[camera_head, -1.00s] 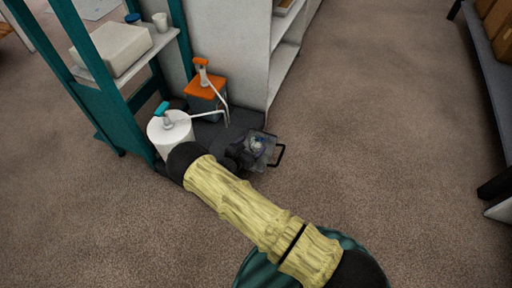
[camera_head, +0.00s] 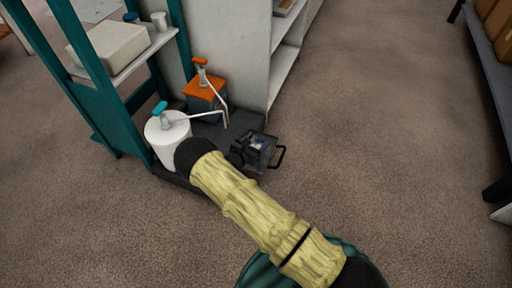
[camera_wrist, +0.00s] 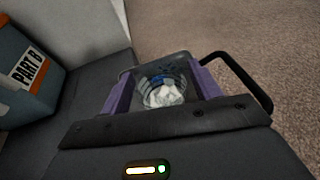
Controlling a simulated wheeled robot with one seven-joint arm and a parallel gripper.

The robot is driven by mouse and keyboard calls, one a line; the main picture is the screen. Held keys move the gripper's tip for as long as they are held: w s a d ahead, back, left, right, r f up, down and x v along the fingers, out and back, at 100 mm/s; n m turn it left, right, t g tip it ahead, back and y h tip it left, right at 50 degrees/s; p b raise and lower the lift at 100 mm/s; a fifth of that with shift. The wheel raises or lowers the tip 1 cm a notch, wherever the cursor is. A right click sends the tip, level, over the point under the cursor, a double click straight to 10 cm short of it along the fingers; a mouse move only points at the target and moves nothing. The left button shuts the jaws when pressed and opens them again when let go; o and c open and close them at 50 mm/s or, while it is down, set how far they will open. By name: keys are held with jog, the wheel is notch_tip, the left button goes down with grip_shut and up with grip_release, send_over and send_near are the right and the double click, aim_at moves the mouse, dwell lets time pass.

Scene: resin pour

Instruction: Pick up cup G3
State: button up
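A clear cup (camera_wrist: 162,82) with crumpled-looking white stuff inside stands between the two purple fingers of my gripper (camera_wrist: 163,90) in the wrist view. A finger is close on each side of it. I cannot tell whether they press on it or leave a small gap. No G3 label is readable. In the camera_head view my gripper (camera_head: 258,150) is low at the right end of the dark platform, and the cup is mostly hidden there.
A white drum with a teal pump (camera_head: 168,138) and an orange-topped container with a pump (camera_head: 204,95) stand behind on the dark platform (camera_head: 240,122). The "PART B" container (camera_wrist: 28,75) is left in the wrist view. A teal shelf frame is left; carpet (camera_head: 390,170) is open right.

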jog(key=c, duration=0.6)
notch_tip(320, 180, up, 10)
jog(key=p, duration=0.6)
jog(key=shift+p, duration=0.35)
